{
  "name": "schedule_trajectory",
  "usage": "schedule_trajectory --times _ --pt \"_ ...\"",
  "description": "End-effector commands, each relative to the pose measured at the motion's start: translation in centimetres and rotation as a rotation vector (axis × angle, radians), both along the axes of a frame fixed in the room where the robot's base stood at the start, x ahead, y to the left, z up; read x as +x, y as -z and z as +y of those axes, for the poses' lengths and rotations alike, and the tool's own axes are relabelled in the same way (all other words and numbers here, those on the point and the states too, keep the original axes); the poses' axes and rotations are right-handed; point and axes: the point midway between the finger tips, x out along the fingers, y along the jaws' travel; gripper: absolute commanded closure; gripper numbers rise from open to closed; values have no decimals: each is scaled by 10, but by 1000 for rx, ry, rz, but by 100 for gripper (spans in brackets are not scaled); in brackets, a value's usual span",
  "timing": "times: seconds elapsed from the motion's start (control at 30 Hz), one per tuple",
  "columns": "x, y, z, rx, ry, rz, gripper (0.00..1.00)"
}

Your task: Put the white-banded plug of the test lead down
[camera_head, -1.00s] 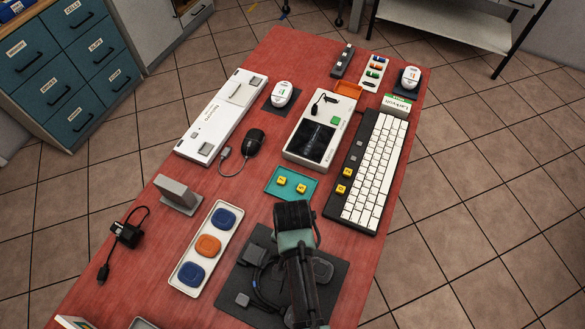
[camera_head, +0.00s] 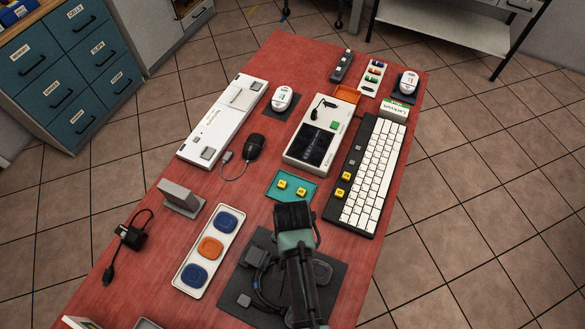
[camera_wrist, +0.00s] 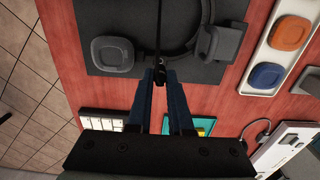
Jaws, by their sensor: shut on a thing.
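In the wrist view my gripper (camera_wrist: 160,78) is shut on a small dark plug (camera_wrist: 159,75). A thin dark cable (camera_wrist: 159,30) runs from it toward the top of the picture, over the dark mat. I cannot make out a white band on the plug. The fingertips are near the mat's edge, with red table beyond. I cannot tell whether the plug touches the surface. In the head view my own arm hides the fingers and the plug.
The dark mat (camera_head: 234,290) bears a dark headset (camera_wrist: 113,53). Bare red table (camera_head: 165,230) lies left of the white tray.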

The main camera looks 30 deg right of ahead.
Motion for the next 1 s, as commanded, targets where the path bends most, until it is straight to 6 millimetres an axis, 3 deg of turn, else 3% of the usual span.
schedule_trajectory --times 0.67,0.83,1.0 --pt "-4 0 1 0 0 1 100" --pt "-30 1 11 0 -6 5 100" --pt "-76 -2 40 1 -18 5 100"
